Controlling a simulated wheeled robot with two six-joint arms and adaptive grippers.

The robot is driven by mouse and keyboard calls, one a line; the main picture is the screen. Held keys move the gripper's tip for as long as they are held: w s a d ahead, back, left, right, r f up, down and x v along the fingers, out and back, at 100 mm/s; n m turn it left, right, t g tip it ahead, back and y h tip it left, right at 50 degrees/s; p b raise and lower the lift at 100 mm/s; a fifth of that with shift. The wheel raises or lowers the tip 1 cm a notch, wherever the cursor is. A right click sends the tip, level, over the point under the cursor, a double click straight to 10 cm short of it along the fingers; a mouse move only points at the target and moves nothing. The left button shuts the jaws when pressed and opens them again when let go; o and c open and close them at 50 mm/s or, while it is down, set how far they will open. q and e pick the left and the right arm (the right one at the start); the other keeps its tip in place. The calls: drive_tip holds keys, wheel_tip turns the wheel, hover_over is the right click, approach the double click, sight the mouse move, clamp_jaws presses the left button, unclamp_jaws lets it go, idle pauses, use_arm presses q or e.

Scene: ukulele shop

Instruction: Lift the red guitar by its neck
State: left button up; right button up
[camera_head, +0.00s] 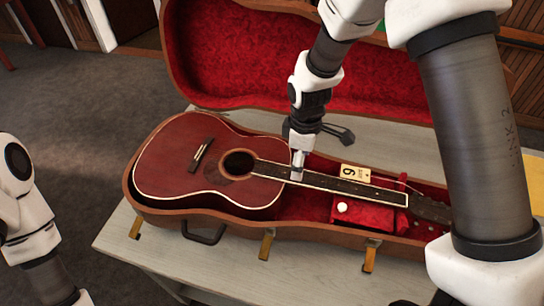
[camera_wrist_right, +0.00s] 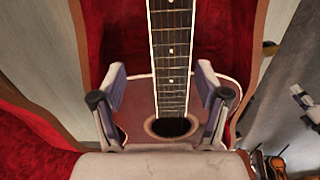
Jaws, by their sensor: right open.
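The red guitar (camera_head: 222,188) lies face up in an open case (camera_head: 200,222) lined with red. Its dark neck (camera_head: 335,184) runs to the right, with the headstock partly hidden behind my right arm. My right gripper (camera_head: 297,168) is pointed down at the neck, close to the body end. In the right wrist view, the open fingers (camera_wrist_right: 161,74) stand on either side of the neck (camera_wrist_right: 170,50), with a gap on each side and nothing held. The sound hole (camera_wrist_right: 171,127) shows between them. My left arm shows at the left edge, but its gripper is out of view.
A yellow tag marked 9 (camera_head: 355,173) stands beside the neck. A red compartment (camera_head: 365,214) with a white knob is under the neck. The raised case lid (camera_head: 230,55) stands behind. The pale table (camera_head: 310,275) has bare room in front.

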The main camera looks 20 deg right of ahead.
sight(300, 183)
drive_tip(key=f, duration=0.1)
drive_tip(key=s+f+p, duration=0.2)
drive_tip(key=f, duration=0.1)
drive_tip(key=shift+a, duration=0.25)
drive_tip(key=f, duration=0.3)
drive_tip(key=shift+w, duration=0.4)
drive_tip(key=shift+w+f, duration=0.1)
drive_tip(key=shift+f, duration=0.05)
drive_tip(key=shift+s, duration=0.2)
drive_tip(key=shift+c, duration=1.4)
drive_tip(key=shift+s+r, duration=0.1)
drive_tip(key=shift+r, duration=0.1)
drive_tip(key=c, duration=0.5)
use_arm(q)
drive_tip(key=r, duration=0.1)
drive_tip(key=s+r, duration=0.1)
drive_tip(key=r, duration=0.1)
use_arm(e)
clamp_jaws()
